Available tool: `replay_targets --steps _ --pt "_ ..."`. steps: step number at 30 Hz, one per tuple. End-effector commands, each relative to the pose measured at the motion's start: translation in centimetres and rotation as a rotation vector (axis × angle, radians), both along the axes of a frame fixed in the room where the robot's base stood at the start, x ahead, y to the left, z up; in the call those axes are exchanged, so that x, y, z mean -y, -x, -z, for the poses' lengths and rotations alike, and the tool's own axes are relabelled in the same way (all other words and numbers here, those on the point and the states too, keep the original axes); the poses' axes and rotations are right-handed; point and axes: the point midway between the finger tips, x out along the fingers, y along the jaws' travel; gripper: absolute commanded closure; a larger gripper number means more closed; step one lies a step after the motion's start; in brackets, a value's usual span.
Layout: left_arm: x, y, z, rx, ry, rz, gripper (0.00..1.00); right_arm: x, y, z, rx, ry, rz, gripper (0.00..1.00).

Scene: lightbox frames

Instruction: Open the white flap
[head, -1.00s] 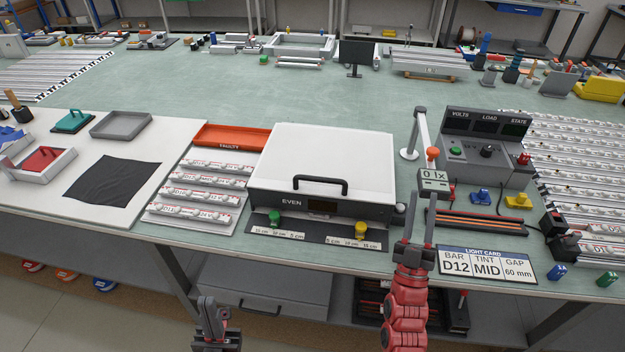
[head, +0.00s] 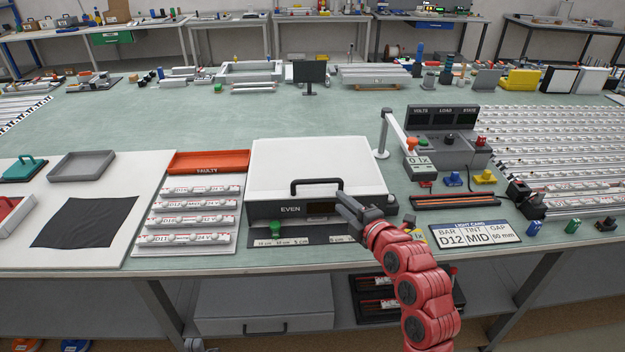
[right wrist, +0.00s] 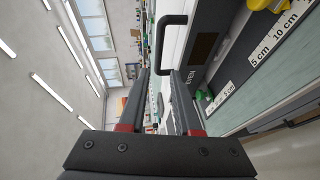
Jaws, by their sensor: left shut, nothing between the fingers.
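The white flap (head: 312,158) is the lid of the lightbox in the middle of the table and lies closed. Its black handle (head: 317,182) stands at the front edge, above the dark panel marked EVEN. My right gripper (head: 343,200) is open, just in front of the handle's right end. In the right wrist view the handle (right wrist: 160,42) is just beyond the open fingers (right wrist: 160,75), with nothing held. My left gripper (head: 197,345) shows only partly at the bottom edge, shut, low and well away from the box.
A lamp stand (head: 384,132) and a control console (head: 443,140) stand to the right. Bar rows (head: 190,218) and an orange FAULTY tray (head: 208,161) lie left.

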Motion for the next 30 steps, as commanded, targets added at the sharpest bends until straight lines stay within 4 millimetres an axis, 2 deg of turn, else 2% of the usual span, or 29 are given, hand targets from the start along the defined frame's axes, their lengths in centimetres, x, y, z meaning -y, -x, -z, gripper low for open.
replay_targets --steps 15,24,30 --pt "0.0 0.0 -3.0 0.000 0.000 0.000 1.00 -3.4 -8.1 1.2 0.000 -0.004 0.002 0.68" --pt "0.0 0.0 -4.2 0.000 0.000 0.000 1.00 -5.1 -12.0 2.2 -0.003 -0.003 0.002 0.68" --pt "0.0 0.0 -4.5 0.000 0.000 0.000 1.00 -5.8 -13.9 2.5 0.000 -0.004 0.002 0.68"
